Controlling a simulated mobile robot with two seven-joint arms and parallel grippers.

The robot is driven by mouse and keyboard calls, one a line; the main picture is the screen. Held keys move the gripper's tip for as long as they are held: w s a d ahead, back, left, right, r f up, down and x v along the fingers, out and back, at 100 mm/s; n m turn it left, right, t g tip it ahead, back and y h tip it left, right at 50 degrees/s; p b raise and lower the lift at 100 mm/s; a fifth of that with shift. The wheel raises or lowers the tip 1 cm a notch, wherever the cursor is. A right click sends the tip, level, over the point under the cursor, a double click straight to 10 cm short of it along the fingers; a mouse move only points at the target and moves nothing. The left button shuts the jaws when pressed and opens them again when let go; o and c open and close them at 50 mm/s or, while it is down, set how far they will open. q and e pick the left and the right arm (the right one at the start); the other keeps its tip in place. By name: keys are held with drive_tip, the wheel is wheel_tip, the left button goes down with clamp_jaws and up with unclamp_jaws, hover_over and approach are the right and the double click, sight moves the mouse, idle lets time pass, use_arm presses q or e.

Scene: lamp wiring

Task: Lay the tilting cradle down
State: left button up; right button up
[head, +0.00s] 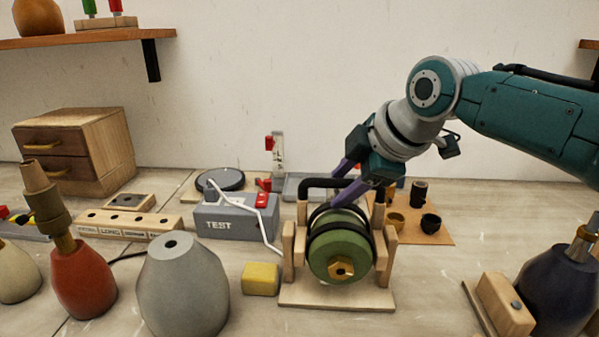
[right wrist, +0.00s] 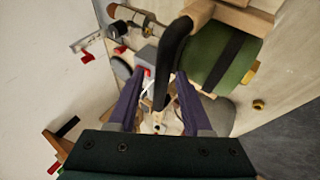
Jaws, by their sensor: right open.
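The tilting cradle (head: 288,250) is a wooden frame on a flat wooden base, with a black bar handle (head: 316,183) across its top. It holds a green lamp body (head: 326,256) with black bands and a brass hex fitting (head: 341,268) facing me. My right gripper (head: 338,182) reaches down from the upper right to the handle. Its purple fingers are open. In the right wrist view the handle (right wrist: 172,52) passes between the open fingers (right wrist: 160,76), with gaps beside it; I cannot tell if either finger touches it. My left gripper is out of view.
A grey TEST box (head: 222,222) with a white cable stands left of the cradle. A yellow block (head: 261,279) and grey lamp body (head: 184,290) are at front left. A board of dark cups (head: 436,236) lies behind right. A dark blue lamp body (head: 556,290) stands right.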

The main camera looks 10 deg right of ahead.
drive_tip(key=shift+s+d+r, duration=0.1)
drive_tip(key=shift+s+r, duration=0.15)
drive_tip(key=shift+r, duration=0.15)
drive_tip(key=p+v, duration=0.1)
drive_tip(key=v, duration=0.8)
drive_tip(key=shift+p, duration=0.35)
